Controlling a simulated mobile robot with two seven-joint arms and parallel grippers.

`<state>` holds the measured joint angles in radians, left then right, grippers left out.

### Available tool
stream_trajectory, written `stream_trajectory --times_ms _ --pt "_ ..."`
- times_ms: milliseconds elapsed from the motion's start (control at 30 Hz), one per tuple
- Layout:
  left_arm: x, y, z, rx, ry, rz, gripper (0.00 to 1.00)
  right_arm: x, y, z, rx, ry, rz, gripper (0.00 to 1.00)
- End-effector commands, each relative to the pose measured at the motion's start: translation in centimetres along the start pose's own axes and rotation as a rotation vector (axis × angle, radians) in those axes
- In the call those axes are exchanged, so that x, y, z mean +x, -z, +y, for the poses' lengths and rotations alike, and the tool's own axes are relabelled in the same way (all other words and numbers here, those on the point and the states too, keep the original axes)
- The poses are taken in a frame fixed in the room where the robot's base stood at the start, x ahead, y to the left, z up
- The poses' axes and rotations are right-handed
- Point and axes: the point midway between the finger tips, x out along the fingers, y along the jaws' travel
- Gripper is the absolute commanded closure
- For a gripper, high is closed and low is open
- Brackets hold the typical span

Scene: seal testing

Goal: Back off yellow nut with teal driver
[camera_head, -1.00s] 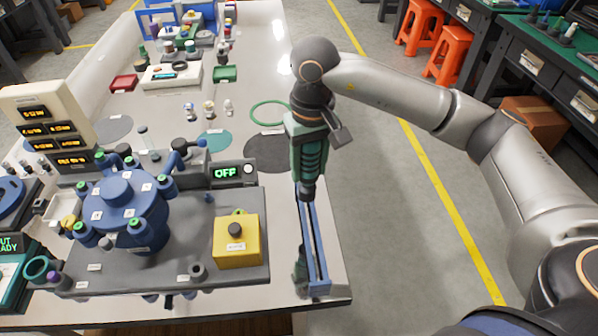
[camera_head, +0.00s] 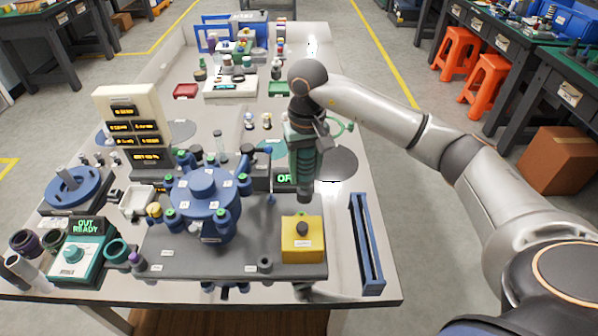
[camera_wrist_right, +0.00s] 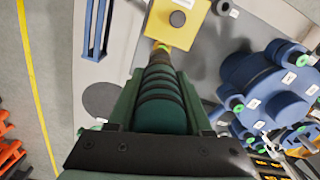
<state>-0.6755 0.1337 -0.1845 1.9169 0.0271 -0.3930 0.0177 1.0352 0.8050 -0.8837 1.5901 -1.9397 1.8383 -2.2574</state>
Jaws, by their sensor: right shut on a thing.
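The teal driver (camera_head: 304,160) is upright in my right gripper (camera_head: 304,150), its dark shaft pointing down. The right wrist view shows its ribbed teal handle (camera_wrist_right: 162,105) between the fingers of the right gripper (camera_wrist_right: 155,100). The driver is above the grey base plate, behind the yellow button box (camera_head: 302,240) and right of the blue flange fixture (camera_head: 207,190). A small yellow piece, apparently the yellow nut (camera_head: 153,210), is at the fixture's left side; the other nuts there have green tops. My left gripper is not in view.
An empty-looking blue rack (camera_head: 366,245) stands at the table's right edge. A display tower (camera_head: 130,115) and a teal "OUT READY" device (camera_head: 82,248) are at the left. A partly hidden readout (camera_head: 284,178) is behind the driver.

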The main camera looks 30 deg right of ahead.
Motion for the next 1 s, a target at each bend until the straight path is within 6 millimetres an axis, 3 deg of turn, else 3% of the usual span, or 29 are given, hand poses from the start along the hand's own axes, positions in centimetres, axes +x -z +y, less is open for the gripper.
stream_trajectory --times_ms 367,800,1000 --pt "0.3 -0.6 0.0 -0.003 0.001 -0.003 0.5 0.9 0.3 0.5 0.012 -0.002 0.0 1.0" --pt "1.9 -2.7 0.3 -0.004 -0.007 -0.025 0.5 4.6 0.3 0.4 0.011 0.0 0.001 1.0" --pt "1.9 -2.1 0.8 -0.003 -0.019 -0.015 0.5 5.0 0.3 0.4 0.011 0.0 0.001 1.0"
